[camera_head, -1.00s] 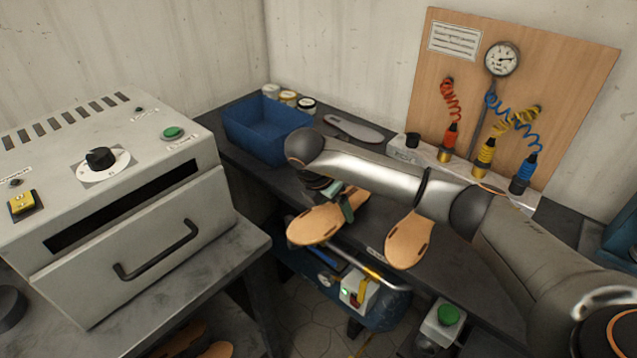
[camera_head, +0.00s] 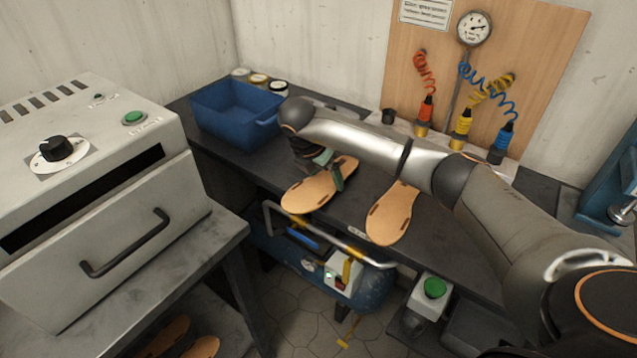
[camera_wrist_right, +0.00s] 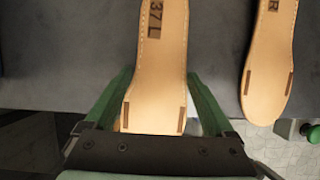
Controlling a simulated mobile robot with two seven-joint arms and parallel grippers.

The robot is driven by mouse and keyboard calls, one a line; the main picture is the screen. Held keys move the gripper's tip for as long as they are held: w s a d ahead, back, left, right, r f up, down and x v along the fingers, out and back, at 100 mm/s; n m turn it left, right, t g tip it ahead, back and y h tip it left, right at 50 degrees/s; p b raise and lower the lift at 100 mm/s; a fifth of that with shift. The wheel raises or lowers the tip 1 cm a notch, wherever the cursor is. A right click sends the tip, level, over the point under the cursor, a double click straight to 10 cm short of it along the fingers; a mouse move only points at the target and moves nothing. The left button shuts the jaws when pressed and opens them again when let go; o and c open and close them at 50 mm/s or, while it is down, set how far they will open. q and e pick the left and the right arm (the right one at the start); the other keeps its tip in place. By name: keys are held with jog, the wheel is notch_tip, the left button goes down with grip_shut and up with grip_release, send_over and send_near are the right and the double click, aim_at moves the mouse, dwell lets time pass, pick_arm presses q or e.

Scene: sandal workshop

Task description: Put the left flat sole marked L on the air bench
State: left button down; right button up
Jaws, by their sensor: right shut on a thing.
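The tan flat sole marked L (camera_head: 308,192) is in my right gripper (camera_head: 337,174), at the front edge of the dark air bench (camera_head: 455,222). In the right wrist view the sole (camera_wrist_right: 160,60) shows the marking "37 L", and the green fingers of my right gripper (camera_wrist_right: 158,85) are on either side of it. Its near end hangs out past the bench edge. I cannot tell whether its underside touches the bench top. A second sole, marked R (camera_wrist_right: 268,60), lies to its right, also reaching over the front edge; it shows in the head view (camera_head: 388,215). My left gripper is not in view.
A blue bin (camera_head: 232,128) and small jars (camera_head: 258,79) stand at the bench's back left. Coiled air hoses (camera_head: 487,88) hang at the back. A grey oven (camera_head: 110,225) is at left. A compressor (camera_head: 372,290) sits below, and a green button box (camera_head: 433,290) at the front.

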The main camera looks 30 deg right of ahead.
jog(key=shift+w+d+f+b, duration=0.1)
jog(key=shift+w+d+b, duration=0.2)
jog(key=shift+d, duration=0.4)
jog(key=shift+w+d+r+b, duration=0.1)
jog(key=shift+w+d+b, duration=0.2)
jog(key=shift+d, duration=0.35)
jog(key=shift+w+d+f+b, duration=0.1)
jog(key=shift+w+d+b, duration=0.2)
jog(key=shift+d, duration=0.4)
jog(key=shift+d, duration=0.1)
jog(key=shift+f, duration=0.25)
jog(key=o, duration=1.1)
jog(key=b+v, duration=0.1)
jog(key=v, duration=1.1)
jog(key=shift+r, duration=0.3)
jog(key=shift+s, duration=0.15)
